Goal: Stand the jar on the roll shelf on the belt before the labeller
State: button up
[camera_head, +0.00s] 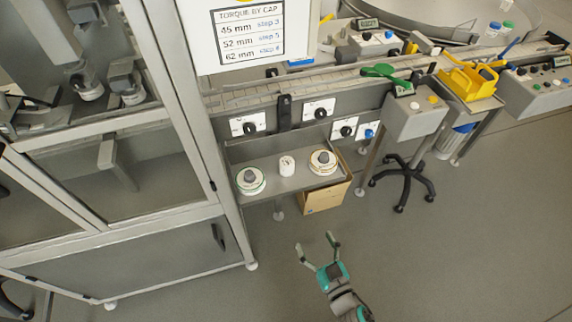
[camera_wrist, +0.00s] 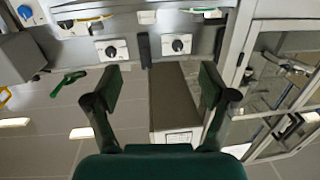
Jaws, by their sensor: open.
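The jar (camera_head: 287,166) is small, white and upright in the middle of the roll shelf (camera_head: 268,190), between two label rolls (camera_head: 250,180) (camera_head: 322,162). I cannot tell which machine is the labeller. My gripper (camera_head: 318,245) is open and empty, in front of the shelf and apart from the jar. Its spread fingers frame the wrist view (camera_wrist: 160,88).
A framed enclosure (camera_head: 185,110) stands left of the shelf. Dials (camera_head: 318,110) line the belt's side above it. A cardboard box (camera_head: 325,195) is under the shelf. A grey control box (camera_head: 415,118) and a stool base (camera_head: 402,182) are to the right. The floor around my gripper is clear.

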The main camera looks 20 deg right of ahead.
send_near(290, 168)
jog(key=shift+w+a+f+n+y, duration=0.3)
jog(key=shift+w+f, duration=0.25)
jog(key=w, duration=0.5)
jog(key=shift+w+a, duration=0.3)
jog(key=shift+w, duration=2.7)
jog(key=c, duration=1.4)
jog(key=shift+r, duration=0.15)
